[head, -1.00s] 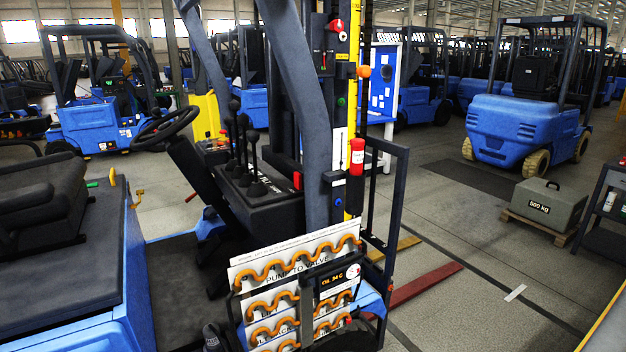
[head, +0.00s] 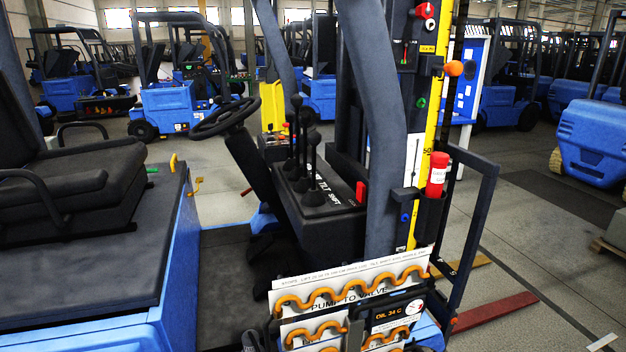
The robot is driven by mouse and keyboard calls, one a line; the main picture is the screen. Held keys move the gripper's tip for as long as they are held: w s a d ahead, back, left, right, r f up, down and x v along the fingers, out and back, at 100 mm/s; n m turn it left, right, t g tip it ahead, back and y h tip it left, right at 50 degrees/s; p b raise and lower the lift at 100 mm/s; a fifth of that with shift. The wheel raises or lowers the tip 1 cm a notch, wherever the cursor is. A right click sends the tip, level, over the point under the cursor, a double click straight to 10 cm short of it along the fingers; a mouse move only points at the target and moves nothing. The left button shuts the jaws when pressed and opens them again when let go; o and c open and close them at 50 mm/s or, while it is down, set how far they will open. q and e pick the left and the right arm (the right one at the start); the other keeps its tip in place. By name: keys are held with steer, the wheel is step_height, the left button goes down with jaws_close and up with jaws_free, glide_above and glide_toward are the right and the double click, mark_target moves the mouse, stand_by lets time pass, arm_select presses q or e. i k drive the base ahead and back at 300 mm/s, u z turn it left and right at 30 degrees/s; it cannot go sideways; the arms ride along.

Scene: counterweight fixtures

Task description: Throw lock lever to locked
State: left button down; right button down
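No part marked as the lock lever can be made out. Several candidates show on the near blue forklift in the head view. A small yellow handle (head: 196,185) sticks out from the side of the seat hood, with a yellow upright tab (head: 174,162) beside it. Black levers with ball knobs (head: 312,170) stand on the dark console, and a red piece (head: 360,192) sits at its right end. A red knob (head: 426,11) and an orange ball knob (head: 453,68) are on the mast. Neither of my grippers is in view.
The seat (head: 75,190) is at left, the steering wheel (head: 224,117) left of the console. A white panel with orange hoses (head: 350,285) stands in front. A red-capped cylinder (head: 437,175) hangs by the mast. Other blue forklifts fill the back. Grey floor (head: 520,250) is open at right.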

mark_target(361, 189)
steer(key=u, duration=0.3)
steer(key=i, duration=1.05)
steer(key=z, duration=0.3)
